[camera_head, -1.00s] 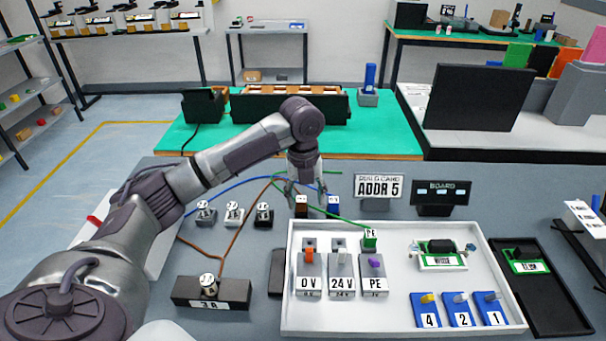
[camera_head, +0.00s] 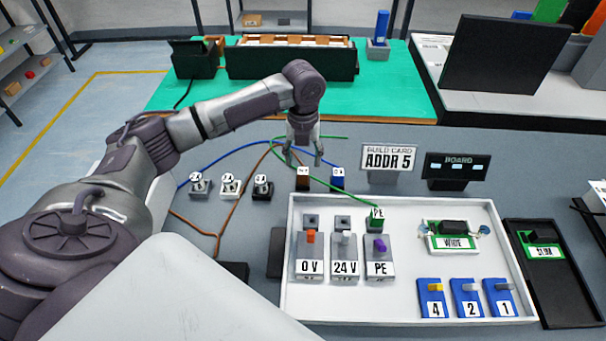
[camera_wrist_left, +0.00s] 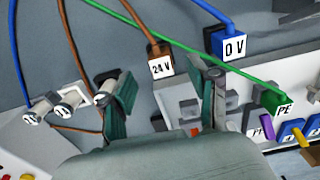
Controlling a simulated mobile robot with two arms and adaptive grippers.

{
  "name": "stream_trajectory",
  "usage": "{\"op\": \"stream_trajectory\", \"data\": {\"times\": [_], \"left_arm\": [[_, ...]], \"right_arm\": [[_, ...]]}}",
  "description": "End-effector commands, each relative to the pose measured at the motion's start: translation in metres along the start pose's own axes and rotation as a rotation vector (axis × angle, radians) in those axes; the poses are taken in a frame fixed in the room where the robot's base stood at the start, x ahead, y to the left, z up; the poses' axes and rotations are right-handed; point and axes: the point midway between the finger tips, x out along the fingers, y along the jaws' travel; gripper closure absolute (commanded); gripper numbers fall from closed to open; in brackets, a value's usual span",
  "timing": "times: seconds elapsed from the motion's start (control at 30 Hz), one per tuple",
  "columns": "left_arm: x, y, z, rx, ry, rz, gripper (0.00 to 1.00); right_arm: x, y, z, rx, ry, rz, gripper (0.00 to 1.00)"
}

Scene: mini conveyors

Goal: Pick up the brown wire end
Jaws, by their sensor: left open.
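The brown wire end (camera_head: 303,180), a small brown block on a brown wire, sits on the grey table behind the white tray. In the left wrist view the left gripper (camera_wrist_left: 170,80) has one finger on each side of the brown end's place in the picture. Contact is not visible. My right gripper is not in view.
A blue wire end (camera_head: 338,180) labelled 0 V stands close to the right. A green wire runs past to a PE plug (camera_head: 376,220) in the white tray (camera_head: 420,205). Several round connectors (camera_head: 230,185) stand to the left. The ADDR 5 sign (camera_head: 389,160) stands to the right.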

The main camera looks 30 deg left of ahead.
Motion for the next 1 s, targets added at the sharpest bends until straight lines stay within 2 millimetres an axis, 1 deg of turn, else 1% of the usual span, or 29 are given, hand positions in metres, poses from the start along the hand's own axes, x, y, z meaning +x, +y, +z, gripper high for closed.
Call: {"op": "stream_trajectory", "data": {"times": [0.13, 0.3, 0.4, 0.5, 0.67, 0.7, 0.87, 1.0], "left_arm": [[0.013, 0.000, -0.003, 0.001, 0.004, 0.002, 0.40], [0.039, 0.000, -0.005, 0.001, 0.003, 0.001, 0.40], [0.050, 0.000, -0.005, 0.000, 0.002, 0.002, 0.40], [0.053, 0.000, -0.005, 0.001, 0.000, 0.002, 0.40], [0.054, 0.000, -0.005, 0.001, -0.001, 0.001, 0.40], [0.054, 0.000, -0.005, 0.001, -0.001, 0.001, 0.41], [0.053, 0.000, -0.005, 0.001, -0.001, 0.001, 0.68], [0.053, 0.000, -0.005, 0.001, 0.000, 0.001, 0.91]], "right_arm": [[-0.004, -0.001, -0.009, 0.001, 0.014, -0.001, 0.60], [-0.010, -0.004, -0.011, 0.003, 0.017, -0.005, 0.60], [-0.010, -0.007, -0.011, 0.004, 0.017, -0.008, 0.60], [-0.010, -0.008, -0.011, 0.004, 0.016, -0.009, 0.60], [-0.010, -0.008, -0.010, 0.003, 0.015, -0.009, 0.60], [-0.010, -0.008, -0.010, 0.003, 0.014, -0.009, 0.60], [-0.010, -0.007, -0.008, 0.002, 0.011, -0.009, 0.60], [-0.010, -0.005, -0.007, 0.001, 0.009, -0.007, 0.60]]}}
